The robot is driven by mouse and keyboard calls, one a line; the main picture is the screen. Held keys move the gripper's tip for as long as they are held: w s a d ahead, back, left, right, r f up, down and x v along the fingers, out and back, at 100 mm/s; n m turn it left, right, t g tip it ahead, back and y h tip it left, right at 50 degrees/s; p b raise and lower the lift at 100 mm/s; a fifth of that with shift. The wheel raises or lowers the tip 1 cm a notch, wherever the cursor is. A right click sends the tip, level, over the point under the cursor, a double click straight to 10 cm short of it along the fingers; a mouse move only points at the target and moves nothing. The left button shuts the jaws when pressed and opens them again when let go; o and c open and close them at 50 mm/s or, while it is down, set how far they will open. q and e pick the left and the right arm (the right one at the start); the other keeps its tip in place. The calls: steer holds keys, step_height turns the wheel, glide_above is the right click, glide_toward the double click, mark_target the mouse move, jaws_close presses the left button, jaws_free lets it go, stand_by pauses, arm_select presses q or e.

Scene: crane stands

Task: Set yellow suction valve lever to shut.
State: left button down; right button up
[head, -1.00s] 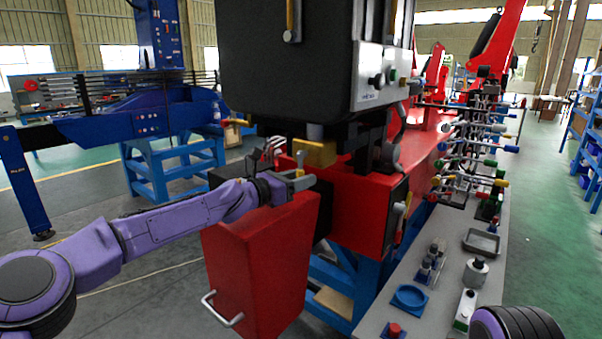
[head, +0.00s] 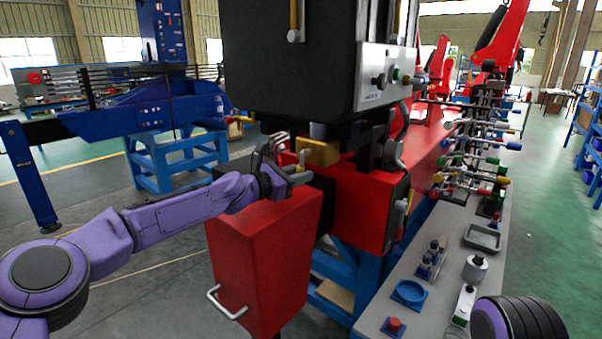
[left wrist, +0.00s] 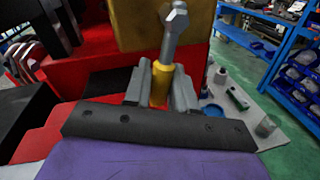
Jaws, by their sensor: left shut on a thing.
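The yellow lever (left wrist: 159,88) shows in the left wrist view as a yellow grip on a grey metal arm, which runs up to a hex-shaped end in front of a gold valve block. My left gripper (left wrist: 160,82) is shut on the yellow grip, with one finger on each side. In the head view my left gripper (head: 291,176) is just above the red tank and beside the gold valve block (head: 318,152). The grip is mostly hidden there by the fingers. My right gripper is out of view; only part of my right arm shows at the lower right.
The red tank (head: 262,262) with a white handle stands below my left gripper. A large black box (head: 290,75) hangs over the valve. A grey bench (head: 440,262) with small fittings and several coloured levers runs along the right. Green floor is clear farther right.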

arm_select(q)
steer(key=c, duration=1.1)
jaws_free()
steer(key=shift+o, duration=0.2)
steer(key=shift+a, duration=0.1)
steer(key=b+v, duration=0.3)
steer(key=v, duration=0.6)
steer(key=shift+s+a, duration=0.45)
steer(key=shift+s, duration=0.1)
